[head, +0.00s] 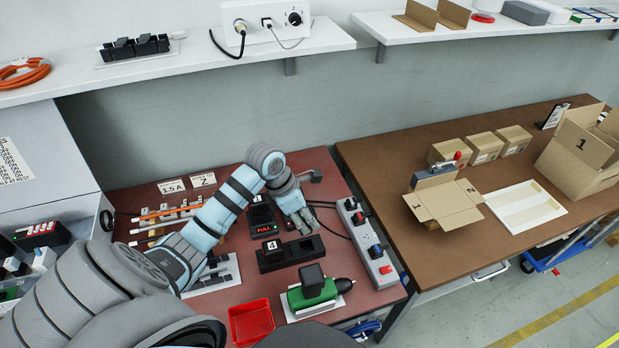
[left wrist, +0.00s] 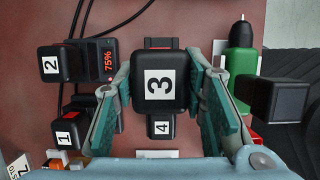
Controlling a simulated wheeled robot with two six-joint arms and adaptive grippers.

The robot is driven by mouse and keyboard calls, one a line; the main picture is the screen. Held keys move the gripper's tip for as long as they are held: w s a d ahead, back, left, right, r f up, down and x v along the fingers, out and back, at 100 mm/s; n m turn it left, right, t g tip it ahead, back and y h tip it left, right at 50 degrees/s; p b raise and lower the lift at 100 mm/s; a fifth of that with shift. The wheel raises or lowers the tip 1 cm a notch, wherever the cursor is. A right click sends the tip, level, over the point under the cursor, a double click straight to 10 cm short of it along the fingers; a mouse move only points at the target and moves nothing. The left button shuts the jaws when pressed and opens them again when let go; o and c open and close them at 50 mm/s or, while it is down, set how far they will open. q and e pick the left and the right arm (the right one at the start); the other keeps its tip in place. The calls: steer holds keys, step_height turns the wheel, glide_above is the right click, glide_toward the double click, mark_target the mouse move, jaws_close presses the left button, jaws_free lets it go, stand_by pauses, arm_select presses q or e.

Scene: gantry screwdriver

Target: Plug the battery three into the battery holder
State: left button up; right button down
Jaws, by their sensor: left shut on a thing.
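My left gripper (head: 302,216) is shut on battery three (left wrist: 160,82), a black block with a white "3" label between the two fingers in the left wrist view. In the head view the battery is mostly hidden by the gripper. The black battery holder (head: 305,250) lies on the red-brown bench just in front of the gripper. A "4" label (head: 271,245) shows at its left end, and also below battery three in the left wrist view (left wrist: 162,127). Battery three hides part of what is beneath it, so I cannot tell whether it touches the holder. My right gripper is out of view.
A charger (head: 265,230) with a red display stands left of the gripper. A green screwdriver (head: 318,295) lies in front of the holder, beside a red bin (head: 251,323). A power strip (head: 367,240) with cables runs along the right. Batteries two (left wrist: 62,65) and one (left wrist: 70,132) stand nearby.

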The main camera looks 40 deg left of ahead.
arm_select(q)
steer(key=shift+s+d+f, duration=0.1)
steer(key=shift+d+f, duration=0.05)
steer(key=shift+f, duration=0.15)
steer(key=shift+d+f+b, duration=0.1)
steer(key=shift+f+b, duration=0.3)
steer(key=shift+b, duration=0.15)
steer(key=f+b, duration=0.2)
steer(key=f, duration=0.1)
steer(key=f+b, duration=0.1)
steer(key=shift+w+f+b, duration=0.25)
steer(key=shift+f+b, duration=0.45)
steer(key=shift+f, duration=0.05)
steer(key=shift+r, duration=0.1)
steer(key=shift+f+b, duration=1.9)
steer(key=shift+f, duration=0.05)
stand_by(1.4)
